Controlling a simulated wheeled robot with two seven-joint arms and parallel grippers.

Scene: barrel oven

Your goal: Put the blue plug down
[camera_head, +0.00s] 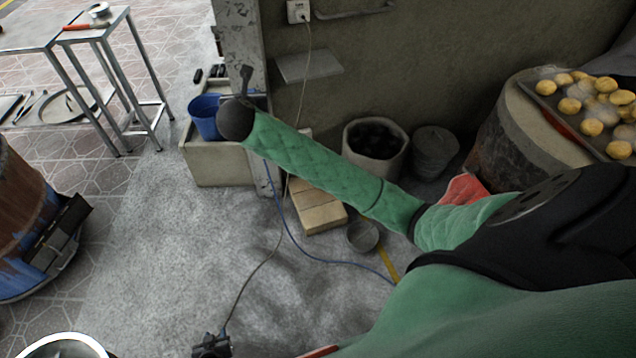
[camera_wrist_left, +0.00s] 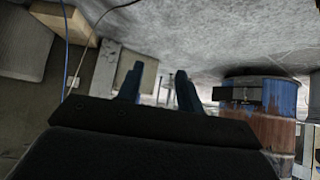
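My left arm in its green sleeve reaches up and left across the head view. Its dark gripper (camera_head: 245,84) is near the pillar, above the concrete trough (camera_head: 215,165), and mostly hidden behind the wrist. In the left wrist view the two fingers (camera_wrist_left: 158,82) stand apart with nothing visible between them. I cannot make out the blue plug. A blue cable (camera_head: 310,255) runs over the floor and up toward the trough and pillar, passing behind my arm; it also shows in the left wrist view (camera_wrist_left: 66,45). My right gripper is not in view.
A blue bucket (camera_head: 204,120) stands at the trough. A white wall socket (camera_head: 298,11) has a grey cable hanging from it. Wooden blocks (camera_head: 318,208) and a small pot (camera_head: 363,236) are on the floor. A rusty blue barrel (camera_head: 22,245) stands left. The middle floor is mostly clear.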

